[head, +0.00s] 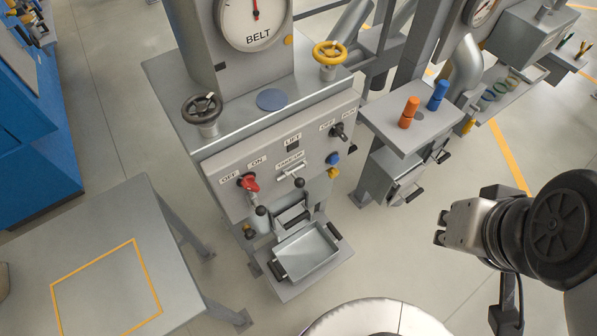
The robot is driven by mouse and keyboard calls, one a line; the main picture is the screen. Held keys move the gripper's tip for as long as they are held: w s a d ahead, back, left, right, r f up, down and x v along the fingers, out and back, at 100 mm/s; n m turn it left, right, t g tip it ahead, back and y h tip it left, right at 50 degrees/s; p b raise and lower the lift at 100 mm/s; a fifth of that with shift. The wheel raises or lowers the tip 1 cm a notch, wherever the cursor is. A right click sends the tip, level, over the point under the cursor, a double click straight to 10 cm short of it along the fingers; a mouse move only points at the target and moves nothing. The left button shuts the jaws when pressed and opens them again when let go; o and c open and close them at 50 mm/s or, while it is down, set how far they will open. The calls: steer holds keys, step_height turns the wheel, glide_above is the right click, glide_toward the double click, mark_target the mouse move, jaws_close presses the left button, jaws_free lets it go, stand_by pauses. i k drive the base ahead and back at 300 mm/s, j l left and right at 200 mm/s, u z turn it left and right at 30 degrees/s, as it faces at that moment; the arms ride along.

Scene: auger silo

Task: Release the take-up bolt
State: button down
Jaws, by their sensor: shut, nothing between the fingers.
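My gripper (441,228) is at the right in the head view, in the air over the floor and apart from the machine. It looks shut, with nothing held. A black handwheel (202,108) and a yellow handwheel (329,53) stand on the machine's top.
A metal tray (306,252) sits low before the machine. A side stand (430,125) holds orange (409,112) and blue (438,95) pegs. A grey table (60,240) with a yellow outlined square is at the lower left. Floor between gripper and machine is clear.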

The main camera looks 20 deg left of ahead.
mark_target(300, 182)
steer(key=i+l, duration=0.1)
steer(key=i, duration=0.3)
steer(key=u, duration=1.75)
